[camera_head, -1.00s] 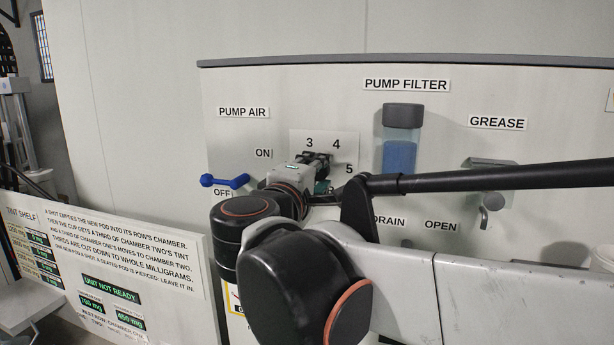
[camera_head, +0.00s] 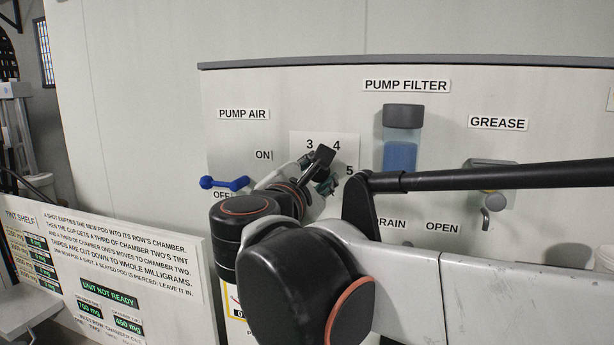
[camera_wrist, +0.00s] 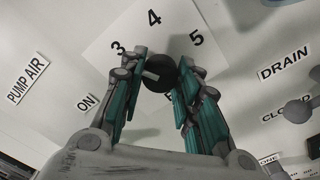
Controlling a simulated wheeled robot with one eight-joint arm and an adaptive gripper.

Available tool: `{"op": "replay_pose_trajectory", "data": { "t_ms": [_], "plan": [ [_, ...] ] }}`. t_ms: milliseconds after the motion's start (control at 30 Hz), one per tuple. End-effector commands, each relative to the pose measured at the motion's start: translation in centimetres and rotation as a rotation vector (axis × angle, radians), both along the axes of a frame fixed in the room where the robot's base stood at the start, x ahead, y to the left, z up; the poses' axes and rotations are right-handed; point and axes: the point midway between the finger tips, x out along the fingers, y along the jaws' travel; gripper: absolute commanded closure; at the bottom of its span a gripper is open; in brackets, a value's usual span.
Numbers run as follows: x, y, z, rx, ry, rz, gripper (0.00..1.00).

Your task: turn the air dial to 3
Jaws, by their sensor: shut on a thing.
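The air dial is a dark round knob (camera_wrist: 161,70) on a white number plate (camera_wrist: 110,50), seen in the wrist view with 3, 4 and 5 around its far side. A short pale mark on the knob points left in that view, nearer to 3 than to 4, but its exact reading is unclear. My gripper (camera_wrist: 163,77) has its two teal-padded fingers on either side of the knob, shut on it. In the head view my gripper (camera_head: 321,172) is rolled at the plate (camera_head: 345,142) and hides its lower part.
A blue PUMP AIR lever (camera_head: 225,183) sits left of my wrist. The blue filter cylinder (camera_head: 401,145) and the grease fitting (camera_head: 490,185) are to the right. A grey drain handle (camera_wrist: 300,108) is right of my fingers. The low sign board (camera_head: 100,250) stands at left.

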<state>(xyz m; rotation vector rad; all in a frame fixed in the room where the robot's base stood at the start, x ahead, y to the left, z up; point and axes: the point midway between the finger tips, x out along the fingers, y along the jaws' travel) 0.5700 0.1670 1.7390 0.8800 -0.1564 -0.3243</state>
Motion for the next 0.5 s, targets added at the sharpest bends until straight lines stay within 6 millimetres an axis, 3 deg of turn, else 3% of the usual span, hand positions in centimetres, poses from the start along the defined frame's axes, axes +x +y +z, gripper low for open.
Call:
{"op": "replay_pose_trajectory", "data": {
  "t_ms": [500],
  "plan": [
    [-0.03, 0.03, -0.21, -0.034, 0.016, 0.002, 0.94]
  ]
}}
